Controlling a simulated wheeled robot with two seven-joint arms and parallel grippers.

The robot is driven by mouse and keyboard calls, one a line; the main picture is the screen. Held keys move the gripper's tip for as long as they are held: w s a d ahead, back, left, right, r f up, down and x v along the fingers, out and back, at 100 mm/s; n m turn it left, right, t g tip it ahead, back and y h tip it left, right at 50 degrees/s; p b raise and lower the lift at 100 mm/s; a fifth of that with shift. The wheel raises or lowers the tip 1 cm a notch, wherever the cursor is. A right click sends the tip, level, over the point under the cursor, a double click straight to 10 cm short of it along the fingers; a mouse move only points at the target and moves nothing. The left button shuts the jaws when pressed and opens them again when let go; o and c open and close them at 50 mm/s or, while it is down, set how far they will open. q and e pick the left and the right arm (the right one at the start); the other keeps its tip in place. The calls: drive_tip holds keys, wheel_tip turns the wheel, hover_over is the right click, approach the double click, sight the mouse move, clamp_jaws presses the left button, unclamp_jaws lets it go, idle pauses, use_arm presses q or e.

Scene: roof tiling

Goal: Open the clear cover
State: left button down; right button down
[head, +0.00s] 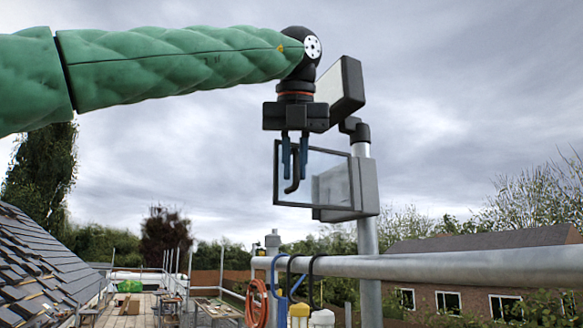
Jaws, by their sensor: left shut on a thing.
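The clear cover (325,172) is a see-through panel in a dark frame. It appears to stand out at an angle from a grey box (367,188) on a metal post, reaching past the box's left side. A dark bent handle (294,182) is at the cover's left side. My left gripper (294,158) points straight down from above, and its blue fingers are shut on the handle. The pale inside of the box shows partly through the cover. My right gripper is not in view.
A black-and-white panel-like unit (341,88) sits on the post (368,238) just right of my left gripper. A thick horizontal rail (450,265) crosses below, with hoses and an orange coil (256,303) hanging. A tiled roof (45,265) lies at lower left.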

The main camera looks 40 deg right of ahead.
use_arm(q)
drive_tip(key=shift+s, duration=0.1)
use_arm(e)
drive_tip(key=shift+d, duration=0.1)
use_arm(q)
drive_tip(key=c, duration=1.8)
unclamp_jaws()
drive_tip(key=shift+o, duration=0.2)
drive_tip(key=shift+a, duration=0.15)
drive_tip(key=shift+r, duration=0.1)
